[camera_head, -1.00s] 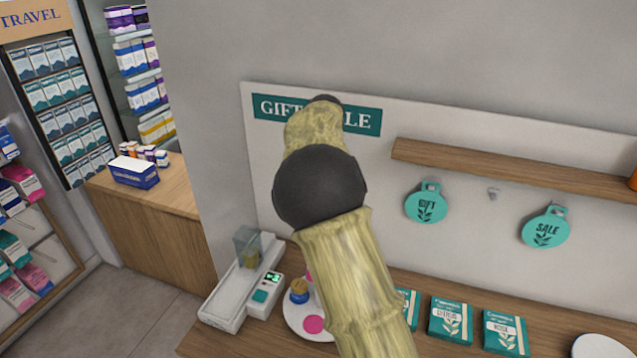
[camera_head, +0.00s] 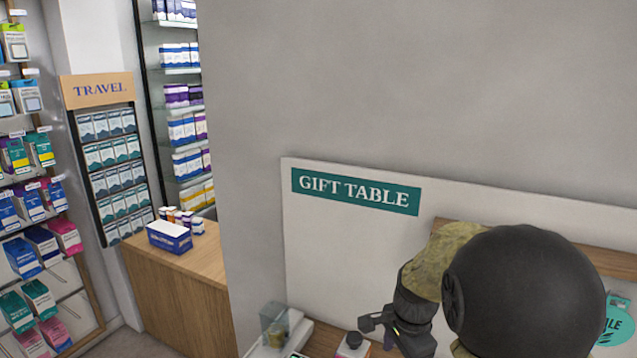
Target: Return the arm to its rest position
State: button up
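My arm (camera_head: 520,295) is folded at the lower right, with a large dark round joint close to the camera. My gripper (camera_head: 378,332) shows at the bottom, pointing left and down, its two dark fingers apart with nothing seen between them. It is above the gift table (camera_head: 322,340), near a small container with a dark cap (camera_head: 352,345). I cannot tell the distance between them.
The "GIFT TABLE" board (camera_head: 340,250) is on the grey wall, with a wooden shelf (camera_head: 610,262) partly behind my arm. A clear-topped device (camera_head: 275,325) stands at the table's left end. A wooden counter (camera_head: 185,280) with a blue box (camera_head: 169,237) and stocked shelves are at left.

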jog(key=s+f+n+t+b, duration=0.1)
jog(key=s+f+n, duration=0.3)
jog(key=s+n, duration=0.7)
jog(key=n, duration=0.2)
jog(key=shift+s+a+f+n+b, duration=0.3)
jog(key=shift+s+a+n, duration=0.1)
